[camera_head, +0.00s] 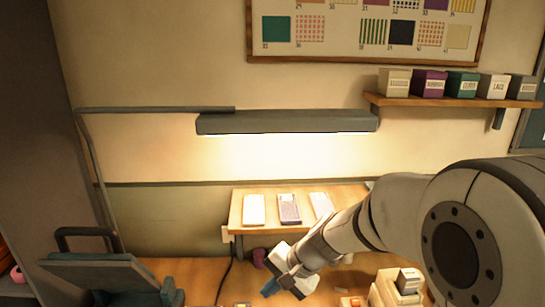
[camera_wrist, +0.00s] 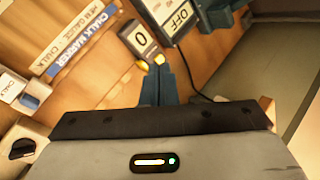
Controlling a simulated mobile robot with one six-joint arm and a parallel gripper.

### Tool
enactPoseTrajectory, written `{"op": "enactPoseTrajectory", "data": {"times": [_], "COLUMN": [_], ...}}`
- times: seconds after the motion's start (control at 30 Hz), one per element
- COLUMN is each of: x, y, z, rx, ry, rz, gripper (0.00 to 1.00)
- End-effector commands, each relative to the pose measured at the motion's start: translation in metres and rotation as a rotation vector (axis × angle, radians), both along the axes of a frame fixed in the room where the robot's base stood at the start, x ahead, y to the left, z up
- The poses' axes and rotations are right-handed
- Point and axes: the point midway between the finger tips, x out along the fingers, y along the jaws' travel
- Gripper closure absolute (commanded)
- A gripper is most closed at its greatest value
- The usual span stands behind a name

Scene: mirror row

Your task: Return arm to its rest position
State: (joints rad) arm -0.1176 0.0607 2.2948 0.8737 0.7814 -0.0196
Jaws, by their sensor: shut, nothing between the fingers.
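My arm (camera_head: 390,212) reaches in from the right in the head view and slopes down to the left, with its end low over the bench. In the wrist view my gripper (camera_wrist: 151,64) is shut and empty, its two dark blue fingers with yellow tips close together. The fingertips point towards a small box marked "0" (camera_wrist: 139,42); I cannot tell whether they touch it. The underside of the gripper and the bench below it are partly hidden in the head view.
A raised shelf (camera_head: 266,225) with several flat devices stands behind my gripper. A lamp (camera_head: 287,122) hangs above it. Labelled boxes sit on a wall shelf (camera_head: 450,102) at upper right. Labelled strips (camera_wrist: 82,45) lie in the wrist view.

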Motion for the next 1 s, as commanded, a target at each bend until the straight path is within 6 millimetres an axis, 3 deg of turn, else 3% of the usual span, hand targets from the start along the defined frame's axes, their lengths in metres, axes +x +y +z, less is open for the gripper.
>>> {"op": "enactPoseTrajectory", "data": {"times": [0.2, 0.5, 0.7, 1.0], "x": [-0.058, -0.119, -0.132, -0.132], "y": [-0.060, -0.137, -0.157, -0.158], "z": [0.036, 0.060, 0.064, 0.065], "rx": [-0.239, -0.581, -0.674, -0.679], "ry": [-0.147, -0.265, -0.282, -0.283], "rz": [0.196, 0.362, 0.393, 0.396], "gripper": [1.00, 1.00, 1.00, 1.00]}}
